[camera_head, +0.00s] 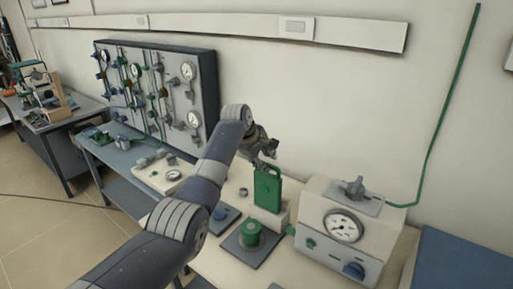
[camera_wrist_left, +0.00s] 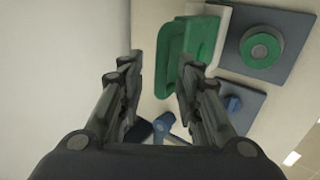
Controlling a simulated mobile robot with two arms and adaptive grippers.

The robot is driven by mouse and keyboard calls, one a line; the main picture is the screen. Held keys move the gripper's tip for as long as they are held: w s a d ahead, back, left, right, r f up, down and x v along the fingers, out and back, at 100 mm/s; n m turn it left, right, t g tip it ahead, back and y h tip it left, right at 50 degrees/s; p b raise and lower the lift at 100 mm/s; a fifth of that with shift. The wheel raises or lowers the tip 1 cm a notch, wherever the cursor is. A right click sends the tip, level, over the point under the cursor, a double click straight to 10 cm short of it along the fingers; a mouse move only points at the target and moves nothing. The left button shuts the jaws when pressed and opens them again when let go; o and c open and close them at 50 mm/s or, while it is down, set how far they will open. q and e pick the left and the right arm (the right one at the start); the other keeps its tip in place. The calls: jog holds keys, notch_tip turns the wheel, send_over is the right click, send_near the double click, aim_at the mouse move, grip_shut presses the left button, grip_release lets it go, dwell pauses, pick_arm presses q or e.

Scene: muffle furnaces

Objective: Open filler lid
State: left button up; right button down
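A green upright panel with a slot near its top (camera_head: 267,190) stands on a pale block beside the white gauge box; it looks like the filler lid, though I cannot be certain. In the left wrist view this green panel (camera_wrist_left: 200,42) lies just past my fingertips, partly behind the right-hand finger. My left gripper (camera_head: 269,152) is just above the panel's top edge in the head view. In the left wrist view its two fingers (camera_wrist_left: 162,62) are apart with nothing held between them. Contact with the panel cannot be told. My right gripper is not in view.
A green round knob (camera_head: 250,234) sits on a dark plate in front of the panel, with a blue knob (camera_head: 221,213) beside it. The white gauge box (camera_head: 340,232) stands close on the right. A gauge board (camera_head: 150,85) stands at the back left, against the wall.

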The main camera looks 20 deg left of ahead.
pick_arm(q)
jog(key=v, duration=0.8)
